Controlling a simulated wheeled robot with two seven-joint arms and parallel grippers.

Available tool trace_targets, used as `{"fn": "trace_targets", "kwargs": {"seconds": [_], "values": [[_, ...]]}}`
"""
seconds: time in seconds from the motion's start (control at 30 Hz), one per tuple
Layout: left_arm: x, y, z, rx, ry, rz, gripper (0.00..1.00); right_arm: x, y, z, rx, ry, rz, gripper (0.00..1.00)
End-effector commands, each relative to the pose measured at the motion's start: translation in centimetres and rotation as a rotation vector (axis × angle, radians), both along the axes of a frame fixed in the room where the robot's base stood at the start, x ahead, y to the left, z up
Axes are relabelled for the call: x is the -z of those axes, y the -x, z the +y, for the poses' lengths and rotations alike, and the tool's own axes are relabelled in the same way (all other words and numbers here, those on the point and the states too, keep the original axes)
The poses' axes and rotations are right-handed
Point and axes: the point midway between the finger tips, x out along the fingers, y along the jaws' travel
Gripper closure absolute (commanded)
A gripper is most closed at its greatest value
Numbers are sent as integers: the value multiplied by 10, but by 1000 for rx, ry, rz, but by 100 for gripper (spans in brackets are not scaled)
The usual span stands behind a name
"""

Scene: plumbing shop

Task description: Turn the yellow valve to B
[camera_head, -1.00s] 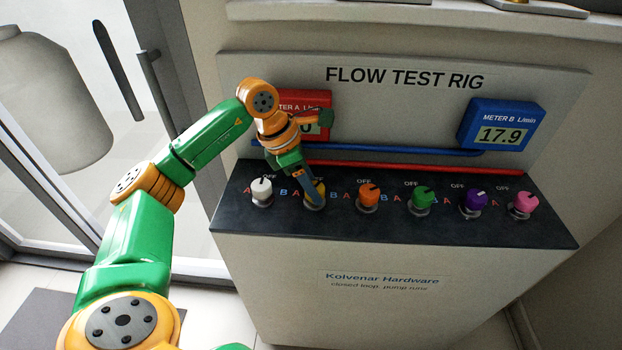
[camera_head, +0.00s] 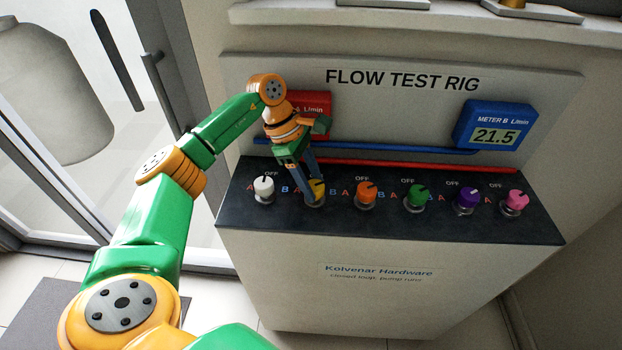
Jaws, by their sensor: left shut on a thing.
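The yellow valve (camera_head: 317,188) is the second knob from the left on the dark top of the flow test rig. My left gripper (camera_head: 313,192) reaches down from above and is shut on it, with the fingers hiding much of the knob and its pointer. A letter B shows just right of the valve; its left-hand and OFF marks are hard to make out. The blue meter B (camera_head: 496,128) reads 21.5. The red meter A (camera_head: 318,103) is mostly hidden behind my left arm, and its reading cannot be seen. My right gripper is not in view.
The white knob (camera_head: 264,188) stands close on the left of the yellow valve and the orange knob (camera_head: 366,192) on its right. Green, purple and pink knobs follow further right. Blue and red pipes run along the panel behind. A glass door is at the left.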

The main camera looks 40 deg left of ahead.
Motion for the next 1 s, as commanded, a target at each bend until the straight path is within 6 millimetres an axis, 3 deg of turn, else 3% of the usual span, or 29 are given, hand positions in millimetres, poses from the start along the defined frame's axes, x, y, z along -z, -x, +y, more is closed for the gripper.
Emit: {"fn": "trace_targets", "kwargs": {"seconds": [0.37, 0.4, 0.5, 0.8, 1.0], "values": [[1, 0, -1, 7, -1, 2, 100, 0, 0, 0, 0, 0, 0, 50], [1, 0, -1, 7, -1, 2, 40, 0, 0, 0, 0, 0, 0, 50], [1, 0, 0, 6, 0, 2, 18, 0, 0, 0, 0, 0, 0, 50], [-2, 0, 1, 4, 0, -1, 18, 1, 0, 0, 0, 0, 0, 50], [-40, 3, 16, 3, 1, -4, 18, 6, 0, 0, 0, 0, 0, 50]]}}
